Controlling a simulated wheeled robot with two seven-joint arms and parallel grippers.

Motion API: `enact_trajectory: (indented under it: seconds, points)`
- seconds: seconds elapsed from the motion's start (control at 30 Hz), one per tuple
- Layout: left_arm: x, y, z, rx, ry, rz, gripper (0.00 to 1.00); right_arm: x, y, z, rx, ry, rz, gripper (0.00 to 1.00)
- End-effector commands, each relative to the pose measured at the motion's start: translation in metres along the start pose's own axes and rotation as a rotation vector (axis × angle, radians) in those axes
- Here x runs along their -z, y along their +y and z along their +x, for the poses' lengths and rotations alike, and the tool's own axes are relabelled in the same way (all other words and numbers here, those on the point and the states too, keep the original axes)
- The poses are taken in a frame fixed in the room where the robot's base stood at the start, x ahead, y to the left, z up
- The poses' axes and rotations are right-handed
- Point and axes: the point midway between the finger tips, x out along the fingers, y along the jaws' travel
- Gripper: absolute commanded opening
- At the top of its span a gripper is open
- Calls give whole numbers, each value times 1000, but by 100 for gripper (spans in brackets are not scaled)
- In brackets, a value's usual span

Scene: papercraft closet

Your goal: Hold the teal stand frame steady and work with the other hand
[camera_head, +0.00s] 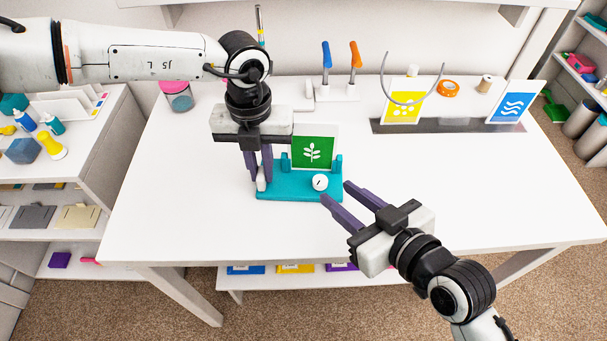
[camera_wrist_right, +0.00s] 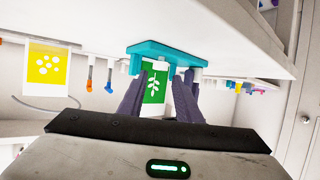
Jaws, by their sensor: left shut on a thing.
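The teal stand frame (camera_head: 290,190) sits on the white table and holds a green card with a white leaf sprig (camera_head: 313,153) upright at its back. My left gripper (camera_head: 265,182) points down and is shut on the frame's left end. My right gripper (camera_head: 335,192) is open and empty, just right of the frame and apart from it. In the right wrist view the teal frame (camera_wrist_right: 165,52) and the green card (camera_wrist_right: 155,86) show upside down beyond the right fingers (camera_wrist_right: 160,98).
A yellow card (camera_head: 402,112) and a blue wave card (camera_head: 514,104) stand on a grey strip at the back right. Blue and orange tools (camera_head: 340,80) stand in a rack at the back. The table's front right is clear.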

Motion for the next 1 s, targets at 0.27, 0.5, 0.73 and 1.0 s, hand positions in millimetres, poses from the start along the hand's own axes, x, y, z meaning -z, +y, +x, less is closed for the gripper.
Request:
enact_trajectory:
  seconds: [0.27, 0.5, 0.73, 1.0]
  points:
    - [2, 2, 4, -5, 7, 0, 0, 0, 0, -5, 1, 0, 0, 31]
    - [2, 2, 4, -5, 7, 0, 0, 4, -4, 1, 28, -3, -9, 32]
    - [2, 2, 4, -5, 7, 0, 0, 22, -30, 32, 207, -63, -90, 32]
    - [2, 2, 4, -5, 6, -1, 0, 41, -46, 54, 443, -232, -280, 32]
